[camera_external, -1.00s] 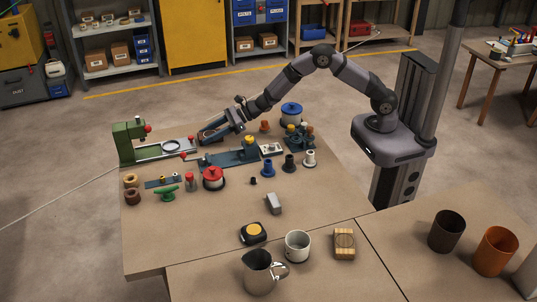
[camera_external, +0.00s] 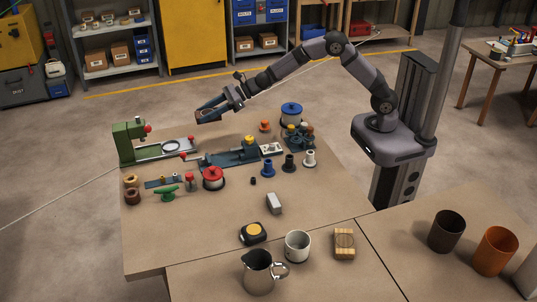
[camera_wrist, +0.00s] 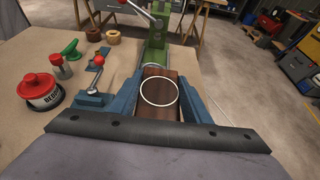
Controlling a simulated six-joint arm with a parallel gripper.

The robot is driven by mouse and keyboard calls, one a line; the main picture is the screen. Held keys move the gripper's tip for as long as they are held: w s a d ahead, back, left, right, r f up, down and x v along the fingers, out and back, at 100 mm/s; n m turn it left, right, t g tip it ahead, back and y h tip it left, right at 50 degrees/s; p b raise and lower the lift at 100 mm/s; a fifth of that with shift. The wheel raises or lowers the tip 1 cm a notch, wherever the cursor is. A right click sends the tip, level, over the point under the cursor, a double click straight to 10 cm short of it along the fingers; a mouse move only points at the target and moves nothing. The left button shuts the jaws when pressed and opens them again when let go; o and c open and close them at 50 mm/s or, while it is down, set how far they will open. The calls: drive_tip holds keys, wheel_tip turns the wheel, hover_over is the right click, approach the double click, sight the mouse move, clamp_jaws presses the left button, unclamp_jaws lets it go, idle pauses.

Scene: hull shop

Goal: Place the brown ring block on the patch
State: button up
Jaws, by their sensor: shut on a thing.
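My gripper (camera_external: 207,114) is raised above the far left part of the table. It is shut on the brown ring block (camera_wrist: 160,78), a dark brown block with a white ring on its top face, seen between the blue fingers in the wrist view. In the external view the block (camera_external: 209,116) is mostly hidden by the fingers. The block is clear of the table. I cannot tell for certain which surface is the patch; a pale ring outline (camera_external: 171,146) marks the grey plate of the green fixture (camera_external: 130,140), below and left of my gripper.
A blue fixture (camera_external: 232,159) with red and yellow knobs lies below my gripper. A red-topped spool (camera_external: 213,178), several small pegs and a blue-topped spool (camera_external: 291,113) stand around it. A tan block (camera_external: 344,243) and mugs are at the front. The table's front left is clear.

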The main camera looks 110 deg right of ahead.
drive_tip(key=shift+a+r, duration=0.1)
drive_tip(key=shift+w+a, duration=0.15)
drive_tip(key=shift+a, duration=0.2)
drive_tip(key=w+a+r+n+g+y+p, duration=0.1)
drive_tip(key=a+r+n+y, duration=0.1)
drive_tip(key=a, duration=0.8)
drive_tip(key=a+r+n+y+p, duration=0.1)
drive_tip(key=a+r+n+y, duration=0.15)
drive_tip(key=a, duration=0.85)
drive_tip(key=s+a+f+n+g+y, duration=0.1)
drive_tip(key=s+a+n+y, duration=0.1)
drive_tip(key=s+a, duration=0.35)
drive_tip(key=s+a+f+n+g+y, duration=0.1)
drive_tip(key=s+a+n+g+y, duration=0.15)
drive_tip(key=a, duration=0.55)
drive_tip(key=n+g+y, duration=0.5)
drive_tip(key=n+g, duration=0.4)
hover_over(322, 201)
wheel_tip(322, 201, down, 2)
drive_tip(key=shift+h, duration=0.3)
drive_tip(key=shift+f, duration=5.2)
